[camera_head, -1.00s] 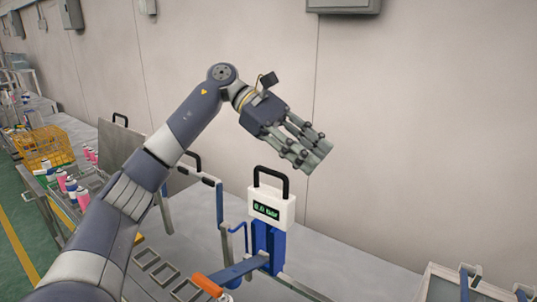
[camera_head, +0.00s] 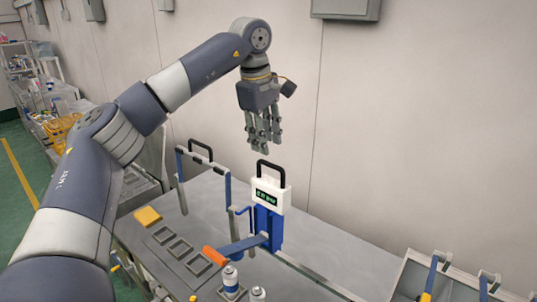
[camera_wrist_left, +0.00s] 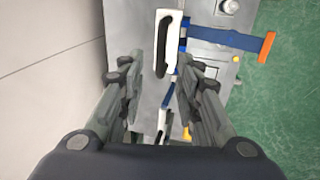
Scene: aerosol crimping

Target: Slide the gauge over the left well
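The gauge looks to be the white box (camera_head: 270,198) with a green display and black handle on a blue post, standing upright on the bench. Its white top also shows in the left wrist view (camera_wrist_left: 177,30). My left gripper (camera_head: 263,148) points down, above and slightly behind the gauge's handle, apart from it. In the left wrist view its fingers (camera_wrist_left: 160,90) are spread with nothing held between them. I cannot tell which opening is the left well. My right gripper is out of view.
A blue arm with an orange grip (camera_head: 215,256) reaches forward from the gauge post. A blue frame with a black handle (camera_head: 200,148) stands to the left. Several square holders (camera_head: 164,234), a yellow block (camera_head: 147,216) and a blue-and-white can (camera_head: 231,279) are on the bench.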

